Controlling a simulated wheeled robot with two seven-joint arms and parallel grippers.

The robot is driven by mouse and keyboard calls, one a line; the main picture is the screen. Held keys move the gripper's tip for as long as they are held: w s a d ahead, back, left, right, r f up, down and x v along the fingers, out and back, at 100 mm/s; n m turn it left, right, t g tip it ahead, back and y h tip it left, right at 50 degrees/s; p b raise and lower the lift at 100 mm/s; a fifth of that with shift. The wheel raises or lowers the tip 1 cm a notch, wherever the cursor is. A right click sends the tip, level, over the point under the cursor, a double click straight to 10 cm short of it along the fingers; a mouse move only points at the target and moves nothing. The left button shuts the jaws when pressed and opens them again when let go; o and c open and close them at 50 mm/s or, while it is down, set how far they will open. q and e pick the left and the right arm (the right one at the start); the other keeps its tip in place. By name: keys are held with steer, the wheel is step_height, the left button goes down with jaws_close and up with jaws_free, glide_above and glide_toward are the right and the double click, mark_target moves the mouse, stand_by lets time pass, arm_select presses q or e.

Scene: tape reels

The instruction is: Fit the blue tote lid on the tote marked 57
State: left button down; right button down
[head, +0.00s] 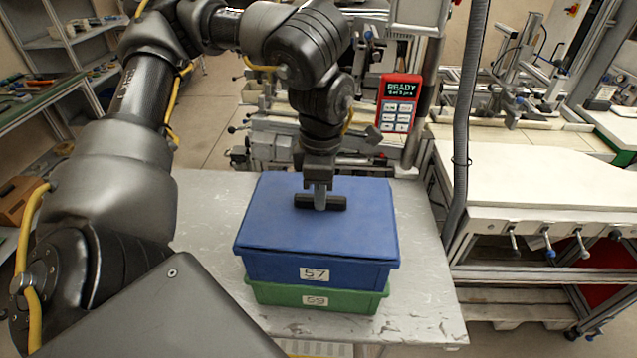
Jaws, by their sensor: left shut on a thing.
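The blue tote (350,274) marked 57 stands on a green tote (270,295) marked 59, on a grey table. The blue lid (290,225) lies over the top of the blue tote and looks level, its front edge along the tote's rim. I cannot tell whether it is fully seated. A dark bar handle (335,203) stands in the middle of the lid. My left gripper (320,200) points down from above and is shut on this handle. My right gripper is not in view.
The grey table (210,215) is bare left of the totes. A red READY panel (398,103) and a grey hose (466,110) stand behind and to the right. A white bench (530,180) is at right, shelves (65,45) at far left.

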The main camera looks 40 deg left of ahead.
arm_select(q)
steer(key=shift+w+f, duration=0.1)
steer(key=shift+f, duration=0.15)
steer(key=shift+s+a, duration=0.15)
steer(key=shift+s, duration=0.2)
steer(key=c, duration=1.3)
jaws_free()
steer(key=shift+w, duration=0.15)
steer(key=shift+o, duration=0.2)
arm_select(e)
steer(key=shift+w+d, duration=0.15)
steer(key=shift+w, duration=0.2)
arm_select(q)
step_height(320, 180, up, 11)
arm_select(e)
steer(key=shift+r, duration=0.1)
